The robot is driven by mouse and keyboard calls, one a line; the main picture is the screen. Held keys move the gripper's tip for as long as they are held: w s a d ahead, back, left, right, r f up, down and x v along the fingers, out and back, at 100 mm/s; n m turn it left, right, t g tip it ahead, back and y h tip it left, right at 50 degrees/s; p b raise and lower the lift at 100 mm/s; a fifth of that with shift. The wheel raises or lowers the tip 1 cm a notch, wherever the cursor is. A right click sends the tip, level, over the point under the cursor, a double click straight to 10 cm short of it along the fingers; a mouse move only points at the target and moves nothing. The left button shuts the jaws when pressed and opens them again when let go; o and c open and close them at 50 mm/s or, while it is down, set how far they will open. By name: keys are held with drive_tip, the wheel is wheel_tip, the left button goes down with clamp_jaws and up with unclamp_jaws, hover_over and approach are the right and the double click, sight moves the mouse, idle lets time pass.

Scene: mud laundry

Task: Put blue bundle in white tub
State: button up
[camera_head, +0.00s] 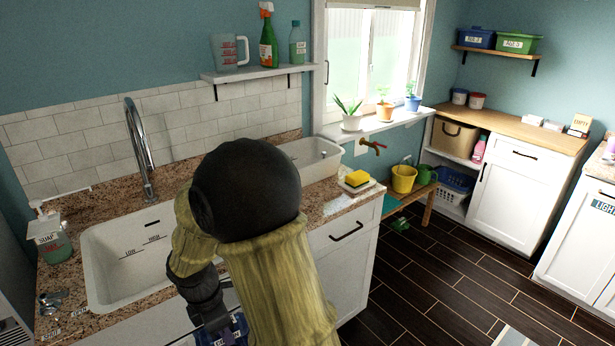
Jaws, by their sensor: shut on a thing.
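My arm covers the middle of the view, and my gripper (212,322) is low in front of the sink cabinet. It is shut on the blue bundle (238,328), of which only a small blue part shows at the bottom of the view. The rest of the bundle and most of the fingers are hidden by my arm or cut off by the frame.
A white sink (100,262) with a tall tap (139,150) is set in the counter at left. A soap bottle (52,240) stands left of it. A yellow sponge (357,180) lies right of my arm. A shelf (260,73) hangs above. The dark floor (440,285) is open at right.

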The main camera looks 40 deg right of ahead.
drive_tip(key=shift+w+f+m, duration=0.25)
drive_tip(key=shift+f+m, duration=0.15)
drive_tip(key=shift+f, duration=0.15)
drive_tip(key=w+f+m+b, duration=0.1)
drive_tip(key=w+f+m, duration=0.3)
drive_tip(key=f, duration=0.3)
drive_tip(key=w+f+m+g+y+b, duration=0.1)
drive_tip(key=w+f+m+b, duration=0.1)
drive_tip(key=w+f+m, duration=0.3)
drive_tip(key=w+f+m+b, duration=0.2)
drive_tip(key=w+f+m, duration=0.2)
drive_tip(key=f+m, duration=0.3)
wheel_tip(320, 180, down, 4)
drive_tip(key=shift+w+d+f+g+y, duration=0.15)
drive_tip(key=shift+w+d+g+y, duration=0.05)
drive_tip(key=shift+d+g+y, duration=0.1)
